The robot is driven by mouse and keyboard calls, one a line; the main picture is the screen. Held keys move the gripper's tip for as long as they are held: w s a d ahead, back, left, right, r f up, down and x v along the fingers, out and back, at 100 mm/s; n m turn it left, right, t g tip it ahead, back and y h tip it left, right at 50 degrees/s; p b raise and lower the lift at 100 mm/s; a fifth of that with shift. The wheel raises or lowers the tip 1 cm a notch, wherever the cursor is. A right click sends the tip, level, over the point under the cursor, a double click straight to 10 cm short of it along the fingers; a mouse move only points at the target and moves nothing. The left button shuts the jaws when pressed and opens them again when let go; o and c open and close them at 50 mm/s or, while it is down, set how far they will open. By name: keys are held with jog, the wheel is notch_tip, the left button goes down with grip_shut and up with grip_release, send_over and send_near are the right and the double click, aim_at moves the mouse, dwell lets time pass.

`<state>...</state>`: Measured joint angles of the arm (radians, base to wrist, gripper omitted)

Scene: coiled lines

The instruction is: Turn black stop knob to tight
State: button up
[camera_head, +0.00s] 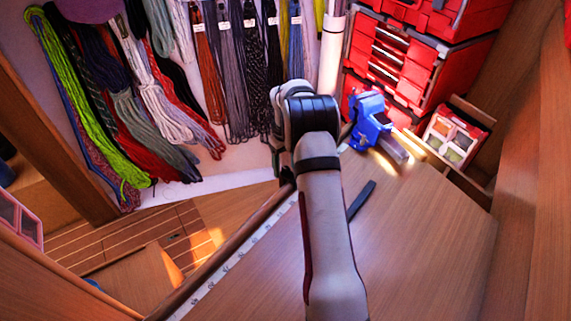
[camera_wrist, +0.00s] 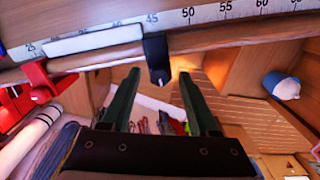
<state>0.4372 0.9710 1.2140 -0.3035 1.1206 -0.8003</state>
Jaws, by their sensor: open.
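The black stop (camera_wrist: 157,58) sits on the wooden rail beside the ruler, near the 45 mark, in the wrist view. A rounded dark end, which looks like its knob, hangs from its lower part. My gripper (camera_wrist: 160,75) is open, with one dark green finger on each side of the stop's lower end. No contact with the knob shows, and the gap in depth is hard to tell. I cannot tell the knob's turn angle. In the head view my arm covers most of the gripper and the stop.
The ruler (camera_wrist: 220,13) runs along the bench edge. A white bar (camera_wrist: 93,39) and a red part (camera_wrist: 40,76) lie left of the stop. In the head view, a blue vise (camera_head: 369,121) and dark strip (camera_head: 361,202) are on the bench (camera_head: 430,245). Coiled ropes hang behind.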

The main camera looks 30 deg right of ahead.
jog(key=shift+c, duration=0.3)
grip_shut()
jog(key=m, duration=0.8)
jog(key=shift+m, duration=0.3)
jog(key=m, duration=0.9)
jog(key=shift+m, duration=0.3)
